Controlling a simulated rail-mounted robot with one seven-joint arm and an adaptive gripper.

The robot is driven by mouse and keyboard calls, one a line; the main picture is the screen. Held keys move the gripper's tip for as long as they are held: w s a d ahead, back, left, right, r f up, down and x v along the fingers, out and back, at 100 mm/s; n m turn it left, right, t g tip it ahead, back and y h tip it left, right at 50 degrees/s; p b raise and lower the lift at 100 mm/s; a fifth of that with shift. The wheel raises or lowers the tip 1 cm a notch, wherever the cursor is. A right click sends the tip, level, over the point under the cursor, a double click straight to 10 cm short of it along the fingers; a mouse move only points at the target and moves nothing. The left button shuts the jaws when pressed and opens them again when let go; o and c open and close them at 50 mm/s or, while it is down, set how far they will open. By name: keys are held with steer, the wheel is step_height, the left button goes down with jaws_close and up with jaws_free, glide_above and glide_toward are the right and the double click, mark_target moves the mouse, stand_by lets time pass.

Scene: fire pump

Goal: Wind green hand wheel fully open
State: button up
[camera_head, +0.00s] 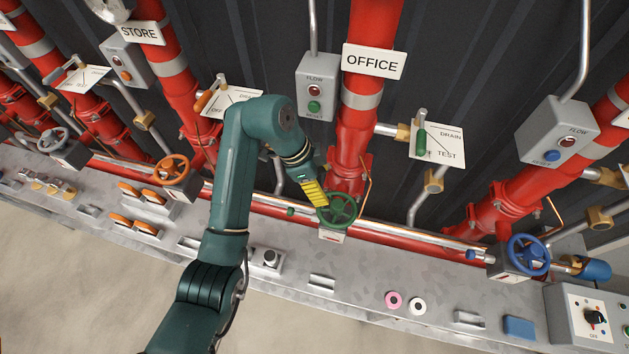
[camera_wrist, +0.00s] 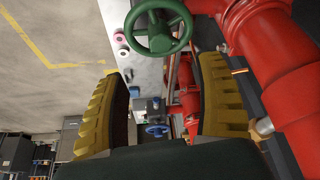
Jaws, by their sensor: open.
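The green hand wheel (camera_head: 338,211) sits on a grey box at the foot of the red pipe under the OFFICE sign. In the wrist view the green hand wheel (camera_wrist: 158,27) is at the top, beyond the fingertips. My gripper (camera_head: 318,198) is just left of the wheel in the head view, its yellow ribbed finger overlapping the wheel's left side. In the wrist view my gripper (camera_wrist: 160,85) shows two yellow fingers wide apart with nothing between them. I cannot tell whether a finger touches the rim.
A red pipe (camera_head: 356,130) rises behind the wheel. An orange hand wheel (camera_head: 173,170) is to the left and a blue hand wheel (camera_head: 528,254) to the right. Pink (camera_head: 393,299) and white (camera_head: 417,307) rings lie on the grey bench (camera_head: 360,290). A green drain lever (camera_head: 421,137) is up right.

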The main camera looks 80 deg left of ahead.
mark_target(336, 205)
steer(key=x, duration=1.1)
steer(key=shift+w+f, duration=0.1)
steer(key=shift+f, duration=0.2)
jaws_close()
steer(key=shift+r+n+p, duration=0.15)
steer(key=shift+n+p, duration=0.25)
steer(key=shift+p, duration=0.2)
steer(key=n+y+p, duration=0.1)
steer(key=n+p, duration=0.2)
steer(key=shift+d+n+y, duration=0.1)
steer(key=shift+n+y, duration=0.2)
steer(key=shift+y, duration=0.1)
steer(key=n+y+p, duration=0.1)
steer(key=n+p, duration=0.1)
steer(key=shift+n+g+p, duration=0.3)
steer(key=shift+p, duration=0.1)
steer(key=shift+f+n, duration=0.3)
steer(key=shift+n, duration=0.2)
